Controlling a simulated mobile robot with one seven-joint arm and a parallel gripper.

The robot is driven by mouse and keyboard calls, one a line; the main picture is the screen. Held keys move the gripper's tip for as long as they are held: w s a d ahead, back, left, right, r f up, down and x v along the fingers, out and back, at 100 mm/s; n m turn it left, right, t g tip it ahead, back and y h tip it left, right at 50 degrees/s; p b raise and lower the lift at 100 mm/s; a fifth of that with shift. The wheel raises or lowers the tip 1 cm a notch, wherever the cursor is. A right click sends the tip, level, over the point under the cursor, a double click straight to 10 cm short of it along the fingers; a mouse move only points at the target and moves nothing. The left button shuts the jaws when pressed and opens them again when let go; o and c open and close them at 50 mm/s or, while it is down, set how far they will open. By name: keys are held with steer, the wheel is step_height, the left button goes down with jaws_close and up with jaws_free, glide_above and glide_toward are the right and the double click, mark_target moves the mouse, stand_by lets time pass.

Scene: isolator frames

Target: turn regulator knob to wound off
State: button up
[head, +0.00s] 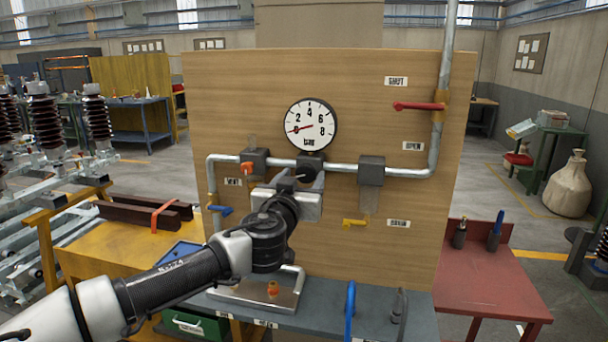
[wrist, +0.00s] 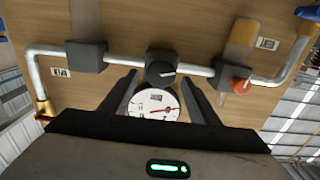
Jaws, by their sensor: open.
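The regulator is a dark block (head: 311,159) on the grey pipe, directly below the round white gauge (head: 311,124). In the head view my gripper (head: 300,180) is in front of it and hides much of its front. In the wrist view the round black regulator knob (wrist: 160,72) shows a pale line on its face. My open gripper (wrist: 160,78) has one finger on each side of the knob, with visible gaps. Whether the fingertips reach its depth is unclear. The gauge (wrist: 155,104) shows between the fingers, its red needle near 0 in the head view.
The wooden panel (head: 225,100) carries a red lever (head: 418,106) at upper right, a yellow lever (head: 354,222), a blue lever (head: 220,211) and an orange knob (head: 247,168) left of the regulator. A blue hook-shaped handle (head: 350,310) stands on the bench below.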

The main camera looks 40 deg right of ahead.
mark_target(307, 172)
steer(key=shift+x, duration=1.05)
steer(key=c, duration=1)
